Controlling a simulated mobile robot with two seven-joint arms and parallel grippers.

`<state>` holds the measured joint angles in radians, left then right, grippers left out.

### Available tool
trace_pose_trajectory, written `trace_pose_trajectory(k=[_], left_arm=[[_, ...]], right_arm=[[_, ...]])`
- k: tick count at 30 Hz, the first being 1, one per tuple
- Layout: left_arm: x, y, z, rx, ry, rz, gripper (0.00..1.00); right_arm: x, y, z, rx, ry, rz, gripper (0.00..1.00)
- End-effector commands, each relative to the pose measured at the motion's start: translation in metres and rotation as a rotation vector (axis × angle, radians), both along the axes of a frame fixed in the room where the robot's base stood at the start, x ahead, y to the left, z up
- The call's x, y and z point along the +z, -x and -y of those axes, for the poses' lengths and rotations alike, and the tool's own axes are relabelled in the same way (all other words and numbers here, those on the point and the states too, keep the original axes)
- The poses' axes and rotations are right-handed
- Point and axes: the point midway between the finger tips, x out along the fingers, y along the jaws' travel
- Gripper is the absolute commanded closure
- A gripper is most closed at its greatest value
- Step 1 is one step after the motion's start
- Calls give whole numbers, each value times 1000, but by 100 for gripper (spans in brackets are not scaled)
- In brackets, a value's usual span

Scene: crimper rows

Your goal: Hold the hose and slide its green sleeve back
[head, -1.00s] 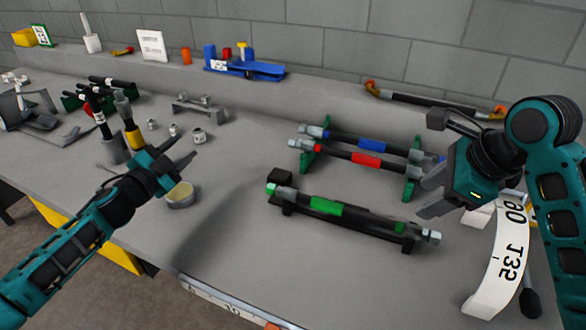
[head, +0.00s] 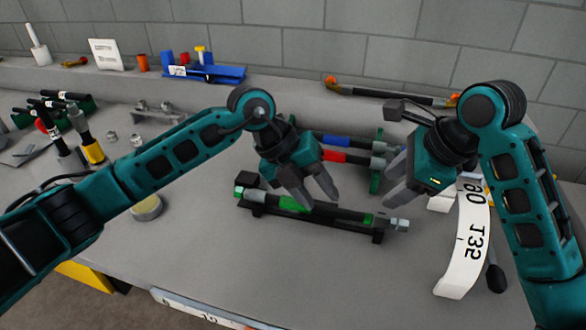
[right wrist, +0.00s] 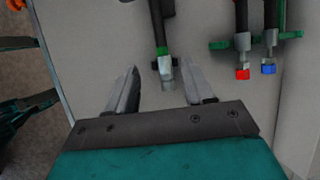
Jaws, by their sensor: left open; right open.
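The hose (head: 346,216) is black with metal end fittings and lies in a low black cradle on the bench. Its green sleeve (head: 291,203) is partly hidden behind my left gripper. A narrow green band (head: 369,218) shows near the hose's right end. My left gripper (head: 321,202) is open, with its fingers over the middle of the hose; I cannot tell whether they touch it. My right gripper (head: 388,192) is open and empty, above and beyond the right end. In the right wrist view the hose's metal end (right wrist: 166,72) shows ahead, between the open fingers (right wrist: 158,92).
Behind lie a hose with a red sleeve (head: 334,157) and one with a blue sleeve (head: 336,141) on a green rack (head: 376,180). A curved white scale (head: 463,250) stands at right. The bench in front of the cradle is clear.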

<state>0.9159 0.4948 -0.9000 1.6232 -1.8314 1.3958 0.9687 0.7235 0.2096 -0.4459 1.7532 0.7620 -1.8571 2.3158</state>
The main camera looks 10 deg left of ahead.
Motion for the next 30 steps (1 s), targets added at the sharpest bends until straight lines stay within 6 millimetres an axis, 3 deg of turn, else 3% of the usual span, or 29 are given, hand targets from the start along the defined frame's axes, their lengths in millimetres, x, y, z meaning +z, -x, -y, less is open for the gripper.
trace_pose_trajectory(k=[4, 10, 17, 30], left_arm=[[7, -13, -21, 6, -301, 77, 57], [18, -24, -43, 49, -514, 141, 57], [20, -26, -47, 61, -551, 152, 57], [20, -26, -47, 59, -546, 150, 57]], right_arm=[[0, 0, 0, 0, 0, 0, 47], [0, 0, 0, 0, 0, 0, 47], [-17, -4, -6, 0, 1, -4, 47], [-90, -22, -36, -1, 2, -4, 47]])
